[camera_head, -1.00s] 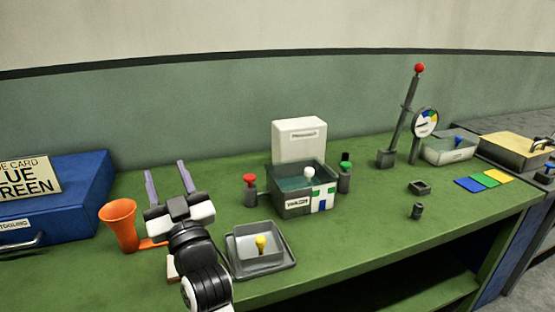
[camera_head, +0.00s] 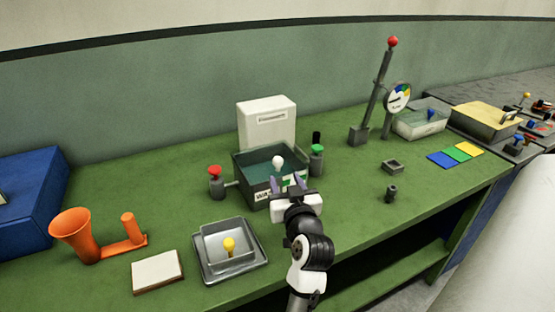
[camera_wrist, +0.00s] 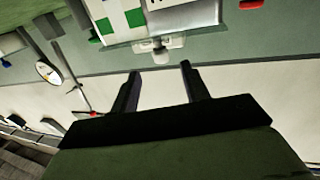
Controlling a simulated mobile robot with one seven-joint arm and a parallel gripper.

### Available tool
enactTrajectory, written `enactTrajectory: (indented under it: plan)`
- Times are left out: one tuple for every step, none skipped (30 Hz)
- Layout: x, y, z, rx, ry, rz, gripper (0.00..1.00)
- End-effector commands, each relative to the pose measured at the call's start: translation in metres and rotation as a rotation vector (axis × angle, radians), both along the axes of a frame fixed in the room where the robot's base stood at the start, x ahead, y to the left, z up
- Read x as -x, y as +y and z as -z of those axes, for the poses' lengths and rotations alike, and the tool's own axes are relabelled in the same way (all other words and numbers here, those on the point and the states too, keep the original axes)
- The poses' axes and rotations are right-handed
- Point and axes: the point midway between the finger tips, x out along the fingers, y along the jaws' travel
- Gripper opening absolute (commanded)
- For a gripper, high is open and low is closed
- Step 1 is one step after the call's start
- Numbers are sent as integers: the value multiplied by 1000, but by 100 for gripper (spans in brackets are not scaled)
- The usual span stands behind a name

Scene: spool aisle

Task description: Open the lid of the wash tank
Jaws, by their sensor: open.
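The wash tank (camera_head: 256,194) is a grey box with a teal top area inside its rim and a label on its front. A white knob (camera_head: 278,161) shows at its middle; I cannot tell whether it sits on a lid. A white upright panel (camera_head: 267,128) stands at the tank's back. My gripper (camera_head: 288,184) is open and empty at the tank's front right, its fingers pointing toward the tank. In the wrist view, the fingertips (camera_wrist: 160,70) are apart, with a pale knob-like part (camera_wrist: 160,52) just beyond them. Whether they touch the tank is unclear.
A red-topped post (camera_head: 215,182) and a green-topped post (camera_head: 317,160) flank the tank. A grey tray (camera_head: 232,279) with a yellow knob lies in front. An orange funnel (camera_head: 75,235) stands left, a red-tipped lever (camera_head: 377,90) and dial (camera_head: 397,98) right.

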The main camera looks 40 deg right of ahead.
Motion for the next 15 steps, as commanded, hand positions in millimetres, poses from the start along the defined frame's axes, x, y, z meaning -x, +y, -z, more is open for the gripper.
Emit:
enactTrajectory:
  plan:
    - [-11, -5, -4, -1, 0, -3, 46]
    - [-17, -8, -4, -1, 0, -3, 46]
    - [-25, -12, -4, -1, 0, -3, 46]
    - [-31, -14, -4, 0, 0, -2, 46]
    - [-36, -17, -4, 0, 1, -3, 46]
    - [-43, -20, -4, 0, 0, -3, 46]
    - [-48, -23, -3, -1, 0, -2, 46]
    - [-52, -25, -3, -1, 0, -3, 46]
    - [-57, -27, -3, -1, 0, -2, 46]
    - [-61, -29, -3, 0, -1, -2, 46]
    - [-64, -31, -3, -1, 0, -2, 46]
    - [-68, -33, -2, -1, 0, -3, 46]
    - [-70, -34, -2, 0, -1, -2, 46]
    - [-72, -35, -2, 0, -1, -2, 46]
    - [-74, -36, -2, 0, -1, -2, 46]
